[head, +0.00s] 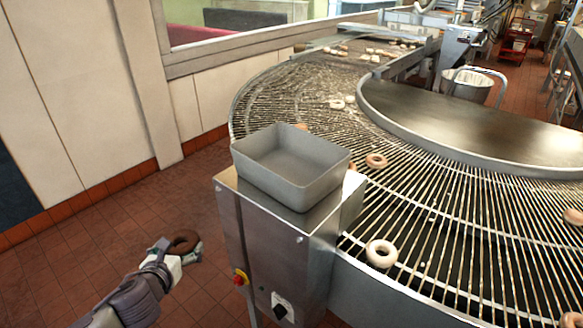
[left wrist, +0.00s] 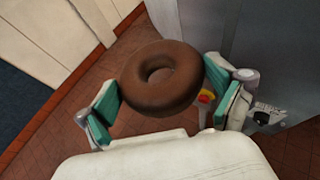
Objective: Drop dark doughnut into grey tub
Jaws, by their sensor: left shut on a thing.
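The dark doughnut (head: 184,241) is held in my left gripper (head: 178,250), at the lower left of the head view, left of the steel cabinet. In the left wrist view the doughnut (left wrist: 161,77) sits between the two green-padded fingers of the gripper (left wrist: 163,95), its brown ring facing the camera. The grey tub (head: 337,178) stands on top of the steel cabinet, to the right of the gripper and apart from it. The inside of the tub that shows is empty. My right gripper is in neither view.
The steel cabinet (head: 262,240) has a red and yellow button (head: 240,278) on its front. A curved wire conveyor (head: 450,230) with pale doughnuts (head: 381,253) lies right of and behind the tub. Open tiled floor (head: 110,240) is at the left, before a cream wall.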

